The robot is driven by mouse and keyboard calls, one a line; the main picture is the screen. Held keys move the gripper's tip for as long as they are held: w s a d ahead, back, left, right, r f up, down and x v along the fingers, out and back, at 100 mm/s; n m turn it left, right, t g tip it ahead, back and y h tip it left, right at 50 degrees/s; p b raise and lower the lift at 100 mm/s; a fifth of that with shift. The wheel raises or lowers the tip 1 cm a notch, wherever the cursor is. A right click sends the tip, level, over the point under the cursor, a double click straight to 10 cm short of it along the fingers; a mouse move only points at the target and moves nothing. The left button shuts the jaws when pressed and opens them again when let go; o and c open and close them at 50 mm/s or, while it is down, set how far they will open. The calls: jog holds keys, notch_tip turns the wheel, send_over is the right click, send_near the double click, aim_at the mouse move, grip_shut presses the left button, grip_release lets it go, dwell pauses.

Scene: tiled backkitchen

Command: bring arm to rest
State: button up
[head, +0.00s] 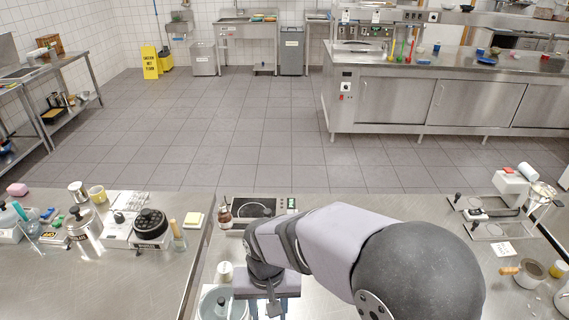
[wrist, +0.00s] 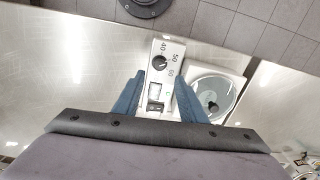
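My arm reaches in from the lower right of the head view, bent down over the steel counter (head: 150,275). My gripper (head: 268,306) points down at the front of the counter, partly hidden by its own wrist. In the wrist view my gripper (wrist: 159,78) shows two blue fingers spread apart with nothing held between them. Under and between the fingers is a white device (wrist: 168,50) with a black dial and numbers. I cannot tell whether the fingers touch it.
A round clear-lidded vessel (wrist: 213,97) stands right of the device. In the head view, a black-topped burner (head: 252,208) and a brown bottle (head: 225,215) stand behind my gripper. Bottles and a steel canister (head: 85,232) crowd the left counter. Tiled floor (head: 230,140) beyond is clear.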

jog(key=shift+f+n, duration=0.1)
jog(key=shift+n, duration=0.5)
jog(key=s+d+m, duration=0.1)
jog(key=s+d, duration=0.2)
jog(key=d, duration=0.6)
jog(key=s+d+m, duration=0.1)
jog(key=s+d, duration=0.2)
jog(key=d, duration=0.7)
jog(key=shift+s, duration=0.25)
